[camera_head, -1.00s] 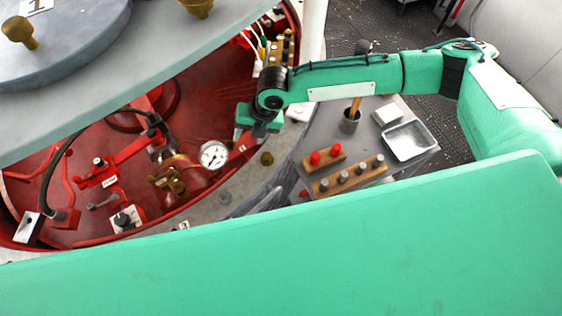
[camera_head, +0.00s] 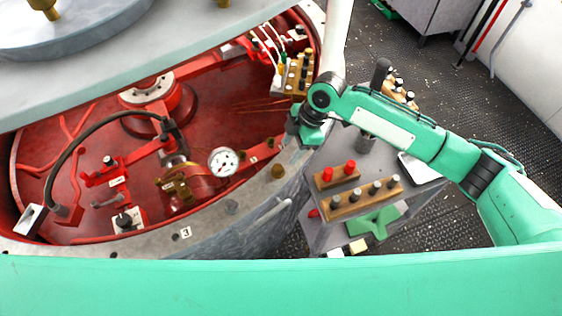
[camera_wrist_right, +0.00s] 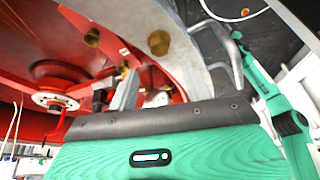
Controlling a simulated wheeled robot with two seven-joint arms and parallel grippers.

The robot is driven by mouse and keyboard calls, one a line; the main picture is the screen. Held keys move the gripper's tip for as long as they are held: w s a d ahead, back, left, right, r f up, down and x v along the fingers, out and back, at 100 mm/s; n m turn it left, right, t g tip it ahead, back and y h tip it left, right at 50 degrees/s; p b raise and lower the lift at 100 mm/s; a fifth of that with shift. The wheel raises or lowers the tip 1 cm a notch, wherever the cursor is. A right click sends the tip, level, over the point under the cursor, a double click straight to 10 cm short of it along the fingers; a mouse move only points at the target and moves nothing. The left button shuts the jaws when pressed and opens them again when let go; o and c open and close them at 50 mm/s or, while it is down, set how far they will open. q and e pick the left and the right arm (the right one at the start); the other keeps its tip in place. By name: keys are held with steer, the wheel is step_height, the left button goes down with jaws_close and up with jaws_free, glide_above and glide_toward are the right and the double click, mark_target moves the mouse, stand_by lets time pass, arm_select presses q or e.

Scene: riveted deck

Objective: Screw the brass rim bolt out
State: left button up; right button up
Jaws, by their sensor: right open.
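A brass bolt (camera_head: 278,171) stands on the grey rim (camera_head: 255,190) of the red-lined vessel, at its right side. My left gripper is not in view.
A pressure gauge (camera_head: 223,162) and a black hose (camera_head: 90,140) are inside the red vessel. A grey side table (camera_head: 325,232) holds wooden blocks (camera_head: 365,199) with red and grey pegs. A raised grey lid (camera_head: 200,50) overhangs the upper left.

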mark_target(278, 168)
steer(key=p+x, duration=0.1)
steer(key=x, duration=0.7)
steer(key=shift+a+f+p, duration=0.1)
steer(key=shift+f+p, duration=0.05)
steer(key=shift+p, duration=0.2)
